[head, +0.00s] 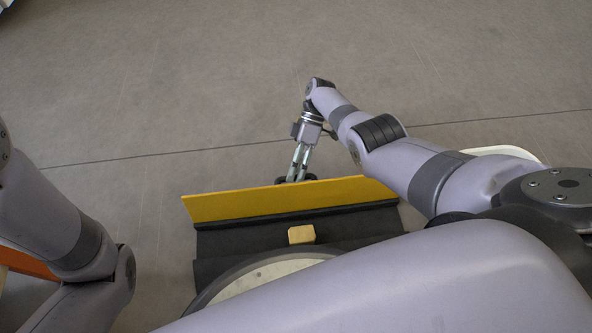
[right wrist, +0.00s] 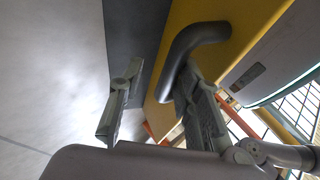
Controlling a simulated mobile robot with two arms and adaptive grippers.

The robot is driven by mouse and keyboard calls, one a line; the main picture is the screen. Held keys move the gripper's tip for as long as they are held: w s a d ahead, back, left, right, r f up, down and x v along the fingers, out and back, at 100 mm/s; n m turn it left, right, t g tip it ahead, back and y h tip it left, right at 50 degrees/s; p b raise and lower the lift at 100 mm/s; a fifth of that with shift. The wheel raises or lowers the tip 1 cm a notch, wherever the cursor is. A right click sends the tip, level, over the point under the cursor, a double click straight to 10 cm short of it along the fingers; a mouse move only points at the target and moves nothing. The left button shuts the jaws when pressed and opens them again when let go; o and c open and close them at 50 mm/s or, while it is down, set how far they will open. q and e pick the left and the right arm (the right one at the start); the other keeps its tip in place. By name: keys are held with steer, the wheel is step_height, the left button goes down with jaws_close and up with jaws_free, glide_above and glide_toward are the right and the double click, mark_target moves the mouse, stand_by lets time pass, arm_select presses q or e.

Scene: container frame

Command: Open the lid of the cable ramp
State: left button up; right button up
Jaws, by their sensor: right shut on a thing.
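The cable ramp has a black base (head: 240,240) and a long yellow lid (head: 230,206). The lid stands raised and tilted along the far side of the base in the head view. The yellow lid (right wrist: 190,22) also shows in the right wrist view with a dark curved handle (right wrist: 190,50). My right gripper (head: 297,180) is at the middle of the lid's far edge, fingertips partly hidden behind it. My left gripper is out of view.
A small tan block (head: 301,234) shows at the middle of the black base. An orange thing (head: 28,262) is at the left edge, partly behind my left arm. The grey floor (head: 200,80) beyond the ramp is clear.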

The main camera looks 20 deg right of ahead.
steer(key=o, duration=0.3)
steer(key=shift+f, duration=0.15)
steer(key=shift+o, duration=0.2)
steer(key=shift+r, duration=0.25)
step_height(320, 180, up, 10)
steer(key=shift+f, duration=0.2)
stand_by(0.4)
stand_by(0.4)
